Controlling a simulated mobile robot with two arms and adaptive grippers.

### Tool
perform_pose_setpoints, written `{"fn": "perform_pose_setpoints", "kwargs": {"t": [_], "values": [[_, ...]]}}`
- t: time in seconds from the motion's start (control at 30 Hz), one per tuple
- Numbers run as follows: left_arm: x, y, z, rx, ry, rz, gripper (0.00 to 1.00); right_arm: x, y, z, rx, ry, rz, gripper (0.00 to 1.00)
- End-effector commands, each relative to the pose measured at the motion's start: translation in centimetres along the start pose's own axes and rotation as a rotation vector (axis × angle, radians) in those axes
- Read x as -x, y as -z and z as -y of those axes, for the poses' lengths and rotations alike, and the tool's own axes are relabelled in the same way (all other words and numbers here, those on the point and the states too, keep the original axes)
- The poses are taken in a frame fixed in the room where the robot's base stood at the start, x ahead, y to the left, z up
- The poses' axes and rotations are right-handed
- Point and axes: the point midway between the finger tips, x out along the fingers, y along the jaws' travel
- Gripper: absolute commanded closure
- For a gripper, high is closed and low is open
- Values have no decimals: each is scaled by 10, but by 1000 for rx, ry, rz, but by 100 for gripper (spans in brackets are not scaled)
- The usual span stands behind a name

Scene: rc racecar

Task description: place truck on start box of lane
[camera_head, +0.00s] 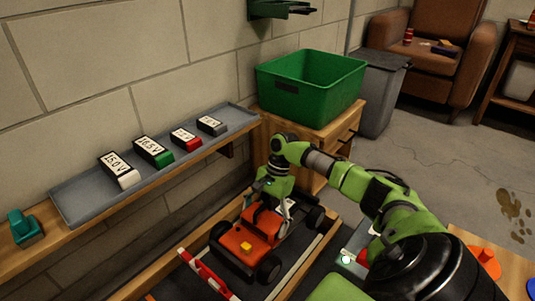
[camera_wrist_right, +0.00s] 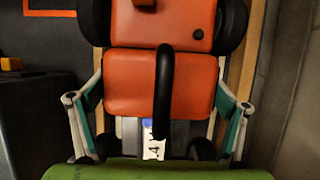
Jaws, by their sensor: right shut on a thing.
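The orange-red truck (camera_head: 248,238) with black wheels and a yellow block on top is in the head view, over the dark lane (camera_head: 296,262) between wooden rails. My right gripper (camera_head: 277,193) is shut on its far end. In the right wrist view the truck (camera_wrist_right: 160,82) fills the middle, with a black bar over it and one finger of the gripper (camera_wrist_right: 158,115) on each side. A white label with a 4 (camera_wrist_right: 153,145) shows between the fingers. I cannot tell whether the wheels touch the lane. No start box marking is clear. My left gripper is not in view.
A red and white barrier (camera_head: 206,275) stands at the lane's near left. A shelf tray (camera_head: 85,195) holds several labelled blocks along the wall. A green bin (camera_head: 310,88) sits on a wooden cabinet (camera_head: 343,128) behind. Open floor (camera_head: 450,160) lies to the right.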

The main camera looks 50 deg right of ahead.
Motion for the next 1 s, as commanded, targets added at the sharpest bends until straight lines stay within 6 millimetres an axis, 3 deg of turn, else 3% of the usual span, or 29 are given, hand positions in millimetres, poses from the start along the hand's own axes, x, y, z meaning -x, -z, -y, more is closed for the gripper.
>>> {"fn": "perform_pose_setpoints", "kwargs": {"t": [0.03, 0.33, 0.67, 1.0], "values": [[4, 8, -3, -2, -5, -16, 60, -6, 4, 8, 2, 11, 2, 64], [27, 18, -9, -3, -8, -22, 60, -24, 20, 28, 3, 10, 2, 64], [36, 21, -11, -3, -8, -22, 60, -30, 25, 34, 3, 11, 2, 64], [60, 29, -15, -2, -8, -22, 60, -59, 38, 36, 3, 11, 2, 64]]}}
